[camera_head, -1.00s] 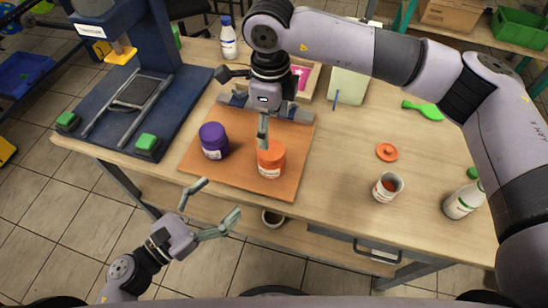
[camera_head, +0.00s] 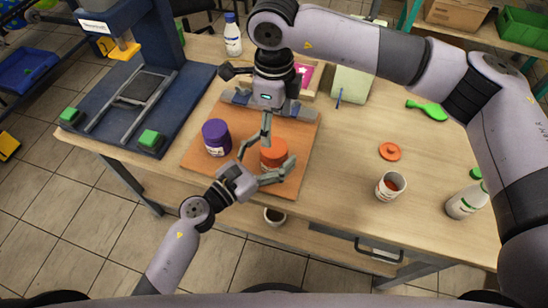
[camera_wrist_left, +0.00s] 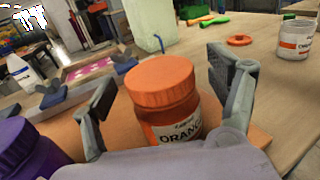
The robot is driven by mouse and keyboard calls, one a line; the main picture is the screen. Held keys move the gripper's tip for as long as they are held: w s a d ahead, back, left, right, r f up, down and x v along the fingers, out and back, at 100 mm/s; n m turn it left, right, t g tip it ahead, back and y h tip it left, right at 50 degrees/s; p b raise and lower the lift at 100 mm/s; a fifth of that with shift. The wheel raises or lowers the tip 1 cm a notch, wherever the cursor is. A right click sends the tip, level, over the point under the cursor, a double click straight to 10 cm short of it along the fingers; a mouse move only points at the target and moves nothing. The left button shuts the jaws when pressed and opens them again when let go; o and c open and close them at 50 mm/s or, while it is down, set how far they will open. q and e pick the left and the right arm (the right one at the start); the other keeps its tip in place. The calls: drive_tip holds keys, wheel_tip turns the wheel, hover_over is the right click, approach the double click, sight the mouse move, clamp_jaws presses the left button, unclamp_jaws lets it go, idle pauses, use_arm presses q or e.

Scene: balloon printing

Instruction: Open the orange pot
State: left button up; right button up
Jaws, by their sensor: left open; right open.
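The orange pot (camera_head: 273,153) stands upright on the brown board (camera_head: 300,150), with its orange lid on; in the left wrist view the pot (camera_wrist_left: 168,100) shows its label. My left gripper (camera_head: 268,160) is open, its two fingers on either side of the pot. In the left wrist view gaps show between the pot and both fingers (camera_wrist_left: 165,95). My right gripper (camera_head: 266,130) points down just above and behind the pot; its jaws are seen edge-on and are open.
A purple pot (camera_head: 216,137) stands left of the orange pot. A blue press (camera_head: 135,85) fills the left of the table.

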sight(274, 147)
use_arm(q)
drive_tip(key=shift+w+d, duration=0.2)
drive_tip(key=shift+c, duration=0.3)
clamp_jaws()
use_arm(e)
drive_tip(key=m, duration=0.8)
drive_tip(key=shift+m, duration=0.4)
drive_tip(key=shift+f, duration=4.05)
drive_tip(key=shift+c, duration=0.2)
